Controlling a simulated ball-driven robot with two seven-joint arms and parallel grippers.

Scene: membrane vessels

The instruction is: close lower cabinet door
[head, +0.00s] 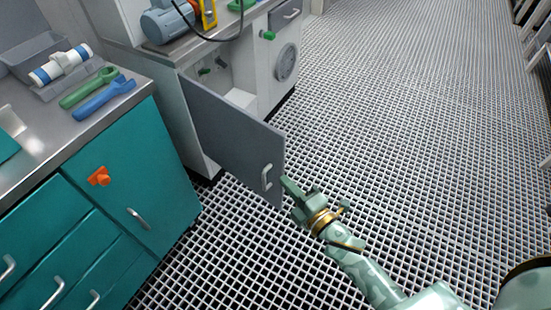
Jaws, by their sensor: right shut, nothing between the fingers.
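The lower cabinet door (228,134) is grey and stands wide open, swung out over the grated floor. Its handle (266,177) is near the free edge. The white cabinet (253,75) behind it shows its open inside, with small green parts on the inner wall. My right gripper (287,184) is just right of the door's free edge, close to the handle. It is shut and empty; I cannot tell whether it touches the door. My left gripper is out of view.
A teal drawer cabinet (117,190) stands at the left, with green (88,88) and blue (105,97) wrench-like tools on its top. A blue motor (167,20) sits on the white cabinet's counter. The grated floor (400,120) to the right is clear.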

